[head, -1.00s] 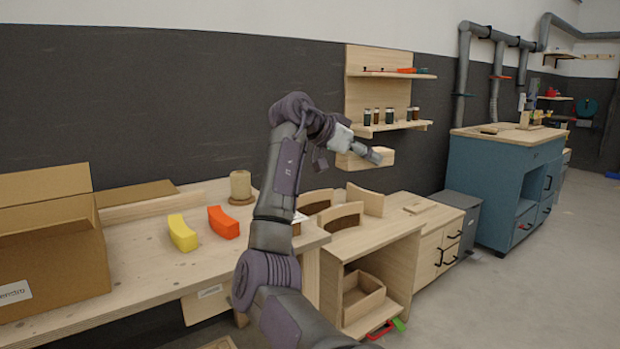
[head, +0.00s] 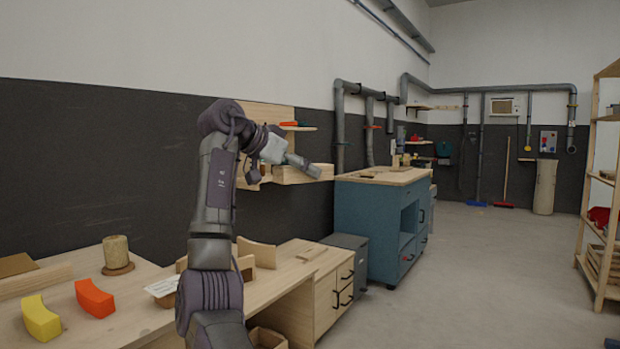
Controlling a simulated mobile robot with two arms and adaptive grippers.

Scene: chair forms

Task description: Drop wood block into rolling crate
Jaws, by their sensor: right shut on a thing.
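My right gripper (head: 304,166) is shut on a pale wood block (head: 292,177) and holds it in the air, in front of the dark wall and the wall shelf. The near finger covers part of the block's top. My left gripper is not in view. I do not see anything I can surely call the rolling crate.
The workbench (head: 135,300) at lower left bears a yellow curved block (head: 41,318), an orange one (head: 94,298) and a cork-coloured cylinder (head: 117,252). A blue cabinet (head: 367,225) stands past a low wooden cabinet (head: 325,294). The floor at right is open, up to a shelf rack (head: 596,195).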

